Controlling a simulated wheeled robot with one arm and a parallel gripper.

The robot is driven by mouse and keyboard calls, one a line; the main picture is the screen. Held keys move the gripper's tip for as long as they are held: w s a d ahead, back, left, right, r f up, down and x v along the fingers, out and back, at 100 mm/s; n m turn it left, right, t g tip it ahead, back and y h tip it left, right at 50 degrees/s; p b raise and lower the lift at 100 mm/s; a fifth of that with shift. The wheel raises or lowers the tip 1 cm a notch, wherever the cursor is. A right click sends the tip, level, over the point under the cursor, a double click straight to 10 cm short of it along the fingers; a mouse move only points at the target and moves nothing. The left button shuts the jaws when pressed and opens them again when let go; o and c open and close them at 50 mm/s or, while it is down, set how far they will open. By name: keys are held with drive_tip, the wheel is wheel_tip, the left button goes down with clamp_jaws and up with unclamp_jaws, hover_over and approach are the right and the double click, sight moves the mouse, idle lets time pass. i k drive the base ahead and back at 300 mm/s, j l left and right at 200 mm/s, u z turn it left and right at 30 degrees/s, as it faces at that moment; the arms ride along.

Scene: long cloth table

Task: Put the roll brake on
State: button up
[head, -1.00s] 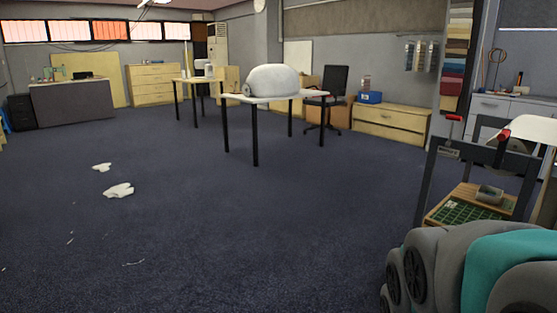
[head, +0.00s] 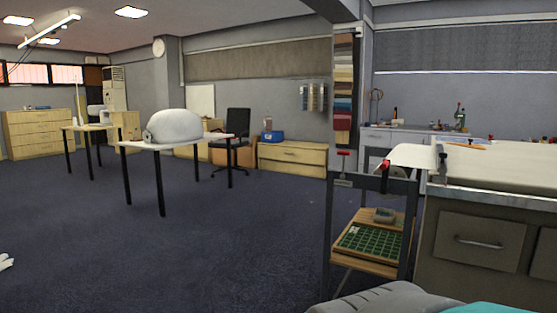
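A dark metal stand (head: 327,235) is at the right of the head view, at the end of the long cloth table (head: 490,195). A small red T-shaped handle (head: 343,153) stands upright on its left post. A second red piece (head: 384,165) sits on a dark upright beside the white cloth (head: 411,155). I cannot tell which of these red parts is the roll brake, or whether it is on. My gripper is not in view; only rounded grey and teal parts of my arm show at the bottom edge.
A wooden shelf (head: 365,262) low in the stand holds a green gridded tray (head: 368,245) and a grey item (head: 384,215). A drawer cabinet (head: 455,241) is under the cloth table. The carpet left of the stand is clear.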

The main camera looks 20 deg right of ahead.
sight(339, 152)
drive_tip(key=i+z, duration=0.1)
drive_tip(key=z, duration=0.25)
drive_tip(key=i+j+z, duration=0.1)
drive_tip(key=z, duration=0.65)
drive_tip(key=i+j, duration=0.05)
